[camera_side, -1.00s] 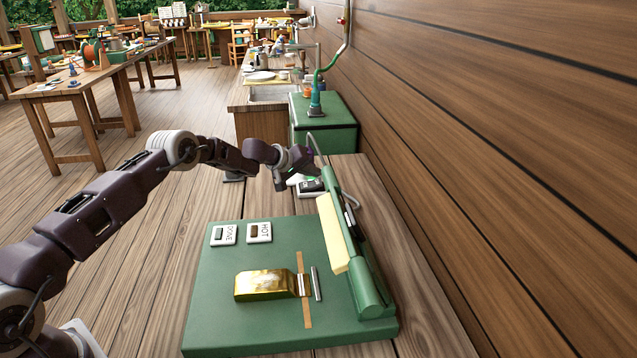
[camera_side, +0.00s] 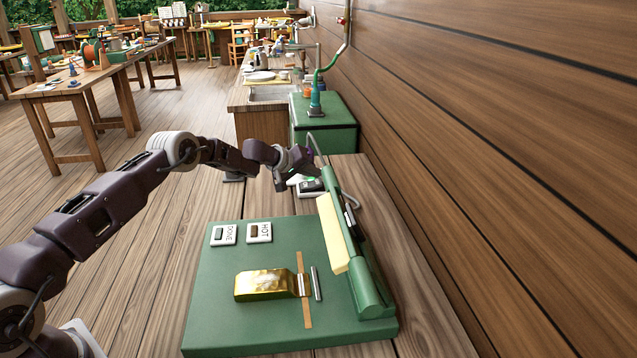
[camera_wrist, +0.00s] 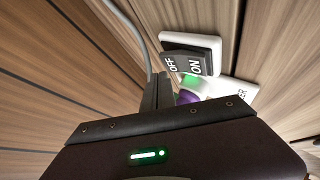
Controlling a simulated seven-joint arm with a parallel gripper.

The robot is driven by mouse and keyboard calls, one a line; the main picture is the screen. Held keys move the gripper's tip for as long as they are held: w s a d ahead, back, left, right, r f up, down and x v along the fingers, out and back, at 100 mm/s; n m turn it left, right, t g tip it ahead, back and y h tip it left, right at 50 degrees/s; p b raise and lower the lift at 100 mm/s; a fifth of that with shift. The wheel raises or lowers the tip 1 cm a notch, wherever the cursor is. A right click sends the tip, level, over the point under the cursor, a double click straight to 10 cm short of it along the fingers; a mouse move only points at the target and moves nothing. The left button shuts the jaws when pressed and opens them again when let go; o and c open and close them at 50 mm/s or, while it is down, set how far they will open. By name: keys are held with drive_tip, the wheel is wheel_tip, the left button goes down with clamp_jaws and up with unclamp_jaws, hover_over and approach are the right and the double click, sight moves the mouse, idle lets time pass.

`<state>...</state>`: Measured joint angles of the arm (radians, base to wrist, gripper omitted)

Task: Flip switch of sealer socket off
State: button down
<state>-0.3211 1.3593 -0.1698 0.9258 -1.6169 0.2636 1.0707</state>
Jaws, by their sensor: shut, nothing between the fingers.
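The sealer socket (camera_side: 311,188) is a pale block with a dark rocker switch, on the wooden bench behind the green sealer. In the wrist view the dark rocker (camera_wrist: 192,63) carries the words OFF and ON and sits in a white housing (camera_wrist: 205,43). A green patch, seemingly a lit lamp, shows beside the ON end. My gripper (camera_wrist: 160,88) is shut and empty, its dark fingers close to the OFF end of the rocker. Contact is unclear. In the side view my gripper (camera_side: 312,166) is just above the socket, partly hiding it.
The green sealer (camera_side: 220,290) stands in front with its lid raised, a gold pouch (camera_side: 264,284) on it, and DONE and HOT panels. A grey cable (camera_wrist: 125,25) runs beside the socket. The plank wall (camera_side: 500,150) bounds the right; a green cabinet (camera_side: 325,140) stands behind.

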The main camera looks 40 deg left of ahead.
sight(310, 185)
drive_tip(key=shift+f, duration=0.35)
drive_tip(key=shift+w+d+f, duration=0.1)
drive_tip(key=shift+d+f, duration=0.05)
drive_tip(key=shift+f, duration=0.3)
idle(0.5)
drive_tip(key=shift+r, duration=0.1)
drive_tip(key=shift+r, duration=0.8)
drive_tip(key=shift+s+a+r, duration=0.15)
drive_tip(key=shift+a+r, duration=0.05)
drive_tip(key=shift+r, duration=0.6)
drive_tip(key=shift+s+a+r, duration=0.15)
drive_tip(key=shift+s+r, duration=0.05)
drive_tip(key=shift+r, duration=0.65)
drive_tip(key=shift+s+a+r, duration=0.15)
drive_tip(key=shift+a+r, duration=0.05)
drive_tip(key=shift+r, duration=0.6)
